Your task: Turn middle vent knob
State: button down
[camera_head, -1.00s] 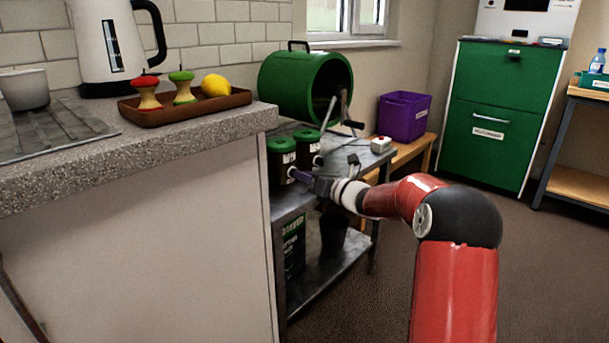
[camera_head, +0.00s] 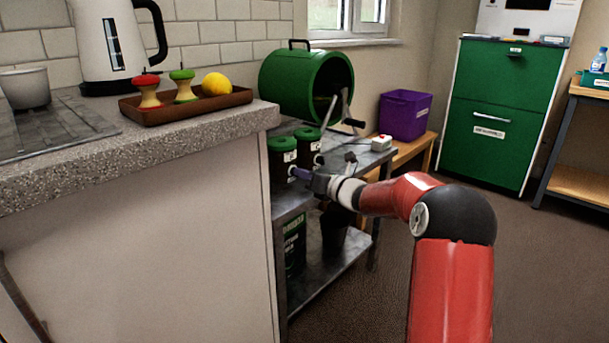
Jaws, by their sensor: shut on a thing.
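Two dark canisters with green lids stand on the metal bench, a nearer one (camera_head: 282,160) and one behind it (camera_head: 308,145). The nearer one is partly hidden by the counter's edge, and anything farther left is out of sight. My gripper (camera_head: 295,172) reaches in from the right, level with the front of the nearer canister, its fingertips at that canister's side. It is shut on a small knob there, which the fingers hide. The knob's angle cannot be seen. The farther canister has a small dark fitting on its right side.
The counter (camera_head: 150,150) with a brown tray (camera_head: 195,108) closes off the left. A green drum (camera_head: 295,85) with a crank stands behind the canisters. Floor is clear at right.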

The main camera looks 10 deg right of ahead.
jog(key=m+b, duration=0.1)
jog(key=m, duration=0.1)
jog(key=shift+f+m, duration=0.1)
jog(key=shift+m, duration=0.3)
jog(key=m, duration=0.3)
jog(key=shift+d+m, duration=0.1)
jog(key=shift+m, duration=0.3)
jog(key=m+p, duration=0.1)
jog(key=m, duration=0.3)
jog(key=shift+f+m+p, duration=0.1)
jog(key=shift+m+p, duration=0.35)
jog(key=shift+m, duration=0.75)
jog(key=shift+f, duration=0.1)
jog(key=c, duration=1.5)
grip_release()
jog(key=shift+c, duration=0.2)
